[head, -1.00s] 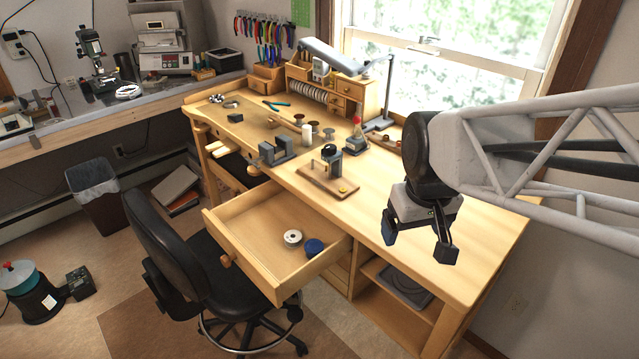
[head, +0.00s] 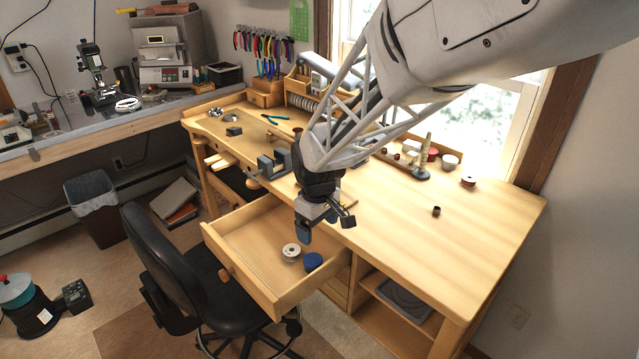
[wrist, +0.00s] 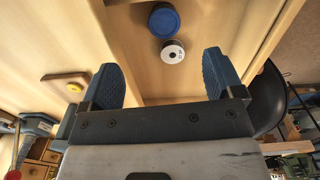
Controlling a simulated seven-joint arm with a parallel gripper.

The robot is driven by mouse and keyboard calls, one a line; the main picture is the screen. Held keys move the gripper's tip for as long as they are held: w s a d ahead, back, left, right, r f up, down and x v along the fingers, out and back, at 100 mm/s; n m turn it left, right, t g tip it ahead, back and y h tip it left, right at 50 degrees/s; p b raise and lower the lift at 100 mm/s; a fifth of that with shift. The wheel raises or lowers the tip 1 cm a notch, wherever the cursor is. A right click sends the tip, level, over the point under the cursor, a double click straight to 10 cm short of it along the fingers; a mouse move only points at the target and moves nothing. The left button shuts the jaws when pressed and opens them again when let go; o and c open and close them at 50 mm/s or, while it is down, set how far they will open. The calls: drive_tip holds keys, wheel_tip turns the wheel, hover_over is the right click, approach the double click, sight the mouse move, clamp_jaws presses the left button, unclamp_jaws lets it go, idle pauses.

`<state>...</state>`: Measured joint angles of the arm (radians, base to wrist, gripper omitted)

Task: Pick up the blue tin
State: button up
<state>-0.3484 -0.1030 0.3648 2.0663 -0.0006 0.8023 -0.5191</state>
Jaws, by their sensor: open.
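The blue tin (head: 313,262) is a small round tin with a blue lid. It lies in the open wooden drawer (head: 238,252), near the drawer's right side. A white spool (head: 291,252) lies just left of it. In the wrist view the blue tin (wrist: 164,20) is at the top middle, with the spool (wrist: 173,51) just below it. My gripper (head: 326,222) is above the drawer's inner end by the bench edge, apart from the tin. In the wrist view its two blue fingers (wrist: 164,84) are spread wide with nothing between them.
The workbench top (head: 440,245) is mostly clear at the right, with a small dark ring-like piece (head: 436,211) on it. A black chair (head: 160,265) stands close to the drawer's left. A vise (head: 275,165) sits at the bench's front edge, and a ring-holding stick (head: 424,155) stands toward the back.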

sight(312, 259)
drive_tip(key=shift+w+a+f, duration=0.4)
drive_tip(key=shift+a+f, duration=0.3)
drive_tip(key=shift+a, duration=0.05)
drive_tip(key=shift+f, duration=3.4)
drive_tip(key=shift+f, duration=0.1)
drive_tip(key=shift+f, duration=2.5)
drive_tip(key=shift+c, duration=0.2)
drive_tip(key=c, duration=1)
